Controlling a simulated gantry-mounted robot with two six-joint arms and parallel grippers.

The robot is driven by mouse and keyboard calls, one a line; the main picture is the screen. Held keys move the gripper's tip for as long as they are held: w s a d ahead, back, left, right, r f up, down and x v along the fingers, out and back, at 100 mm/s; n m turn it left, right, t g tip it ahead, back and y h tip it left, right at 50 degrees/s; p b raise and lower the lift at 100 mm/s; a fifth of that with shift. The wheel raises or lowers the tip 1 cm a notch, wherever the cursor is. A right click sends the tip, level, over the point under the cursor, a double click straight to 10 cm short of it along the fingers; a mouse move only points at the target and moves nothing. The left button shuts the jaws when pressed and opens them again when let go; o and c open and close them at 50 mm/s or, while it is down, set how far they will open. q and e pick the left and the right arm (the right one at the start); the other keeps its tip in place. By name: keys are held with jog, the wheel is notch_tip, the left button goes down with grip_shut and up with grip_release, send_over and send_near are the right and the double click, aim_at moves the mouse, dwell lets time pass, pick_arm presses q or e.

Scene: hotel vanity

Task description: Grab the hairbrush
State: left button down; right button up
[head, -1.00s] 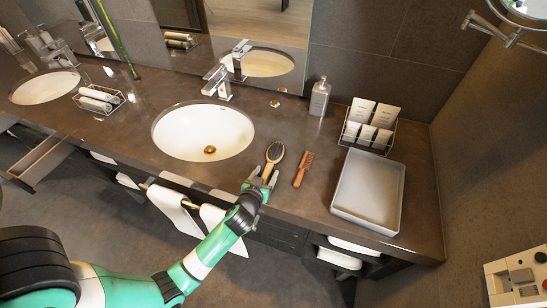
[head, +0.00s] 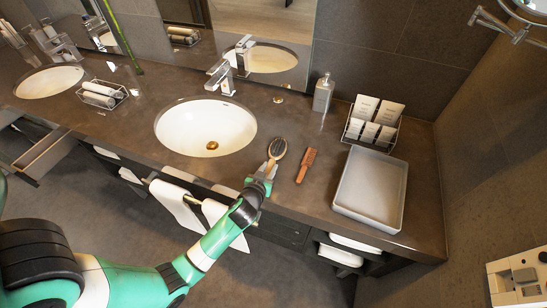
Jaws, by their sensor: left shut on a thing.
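The hairbrush (head: 277,149) has a dark oval bristle head and a light wooden body. It lies on the dark countertop to the right of the near sink, with its handle toward the front edge. My left gripper (head: 264,175) is at the counter's front edge, shut on the hairbrush handle. The gripper hides the end of the handle. I cannot tell whether the brush head is clear of the counter. My right gripper is not in view.
A brown comb (head: 306,165) lies just right of the brush. A grey tray (head: 341,208) stands further right. The near sink (head: 206,127) is to the left. A soap bottle (head: 323,94) and a rack of packets (head: 374,122) stand behind.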

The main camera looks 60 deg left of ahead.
pick_arm(q)
jog(key=shift+r, duration=0.1)
jog(key=shift+r, duration=0.3)
notch_tip(320, 180, up, 3)
jog(key=shift+f+p, duration=0.2)
jog(key=shift+p, duration=0.65)
jog(key=s+a+r+p, duration=0.3)
jog(key=s+r+p, duration=0.2)
jog(key=s+r, duration=0.4)
jog(key=s, duration=0.4)
jog(key=shift+s+a+r+p, duration=0.3)
jog(key=shift+a+p, duration=0.05)
jog(key=shift+p, duration=0.05)
